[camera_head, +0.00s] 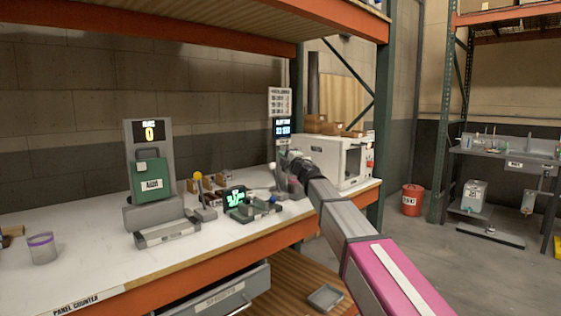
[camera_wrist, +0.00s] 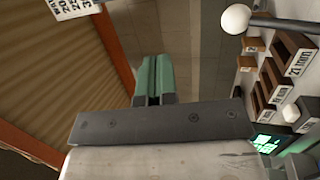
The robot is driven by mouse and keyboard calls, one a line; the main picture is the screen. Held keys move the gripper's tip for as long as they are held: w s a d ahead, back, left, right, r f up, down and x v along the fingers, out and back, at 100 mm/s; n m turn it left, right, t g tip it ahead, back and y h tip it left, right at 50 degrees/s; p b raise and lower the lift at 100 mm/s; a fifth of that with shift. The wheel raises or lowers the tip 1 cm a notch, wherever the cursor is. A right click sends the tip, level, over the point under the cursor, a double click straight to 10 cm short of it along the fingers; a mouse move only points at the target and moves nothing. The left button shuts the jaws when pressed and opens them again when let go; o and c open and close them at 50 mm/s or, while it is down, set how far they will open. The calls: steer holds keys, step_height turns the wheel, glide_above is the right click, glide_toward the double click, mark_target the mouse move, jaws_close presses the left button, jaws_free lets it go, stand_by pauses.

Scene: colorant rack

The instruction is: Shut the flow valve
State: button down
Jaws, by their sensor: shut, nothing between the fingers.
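No label that I can read marks the flow valve, so I cannot tell for sure which part it is. A lever with a white ball knob (camera_wrist: 235,18) on a grey rod stands at the upper right of the wrist view. A second pale ball knob (camera_wrist: 290,113) shows lower right there. In the head view, a white ball (camera_head: 272,166) stands just left of my arm's end, and a yellow ball (camera_head: 197,175) stands farther left. My gripper (camera_wrist: 153,75) has its green fingers together and empty, apart from the white knob. Its tip is small and unclear in the head view.
The white bench (camera_head: 85,225) holds a green canister (camera_head: 151,180) on a scale, a clear cup (camera_head: 42,248), a green-lit display (camera_head: 235,197) and a white boxy machine (camera_head: 340,160). Small wooden bins (camera_wrist: 272,80) line the wrist view's right side. An orange shelf beam (camera_head: 200,35) crosses above the bench.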

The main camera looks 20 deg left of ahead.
steer(key=s+d+r, duration=0.3)
steer(key=shift+s+d+r, duration=0.15)
steer(key=shift+d, duration=0.15)
steer(key=shift+d, duration=0.1)
steer(key=w+d+f+m+t+h, duration=0.1)
steer(key=w+d+f+m+h, duration=0.1)
steer(key=d+f+m+h, duration=0.8)
steer(key=w+d+f+m+t+h, duration=0.15)
steer(key=d+f+m+h, duration=0.4)
steer(key=d+f, duration=1)
steer(key=s+d+f+m+g+h, duration=0.1)
steer(key=s+d+f+m+g, duration=0.2)
steer(key=d+f, duration=0.35)
steer(key=s+d+f+m+g+h, duration=0.2)
steer(key=s+d+f+m+g, duration=0.15)
steer(key=d+f, duration=0.35)
steer(key=s+d+f+m+g+y, duration=0.1)
steer(key=s+d+f+m+g, duration=0.1)
steer(key=s+f+g, duration=0.3)
steer(key=s+d+f+m+g+y, duration=0.1)
steer(key=s+d+f+m+g, duration=0.2)
steer(key=s+f, duration=0.9)
steer(key=s+d+g, duration=0.1)
steer(key=s+g, duration=0.1)
steer(key=s, duration=0.3)
steer(key=shift+s+d+f, duration=0.25)
steer(key=shift+d+f, duration=0.05)
steer(key=shift+f, duration=0.1)
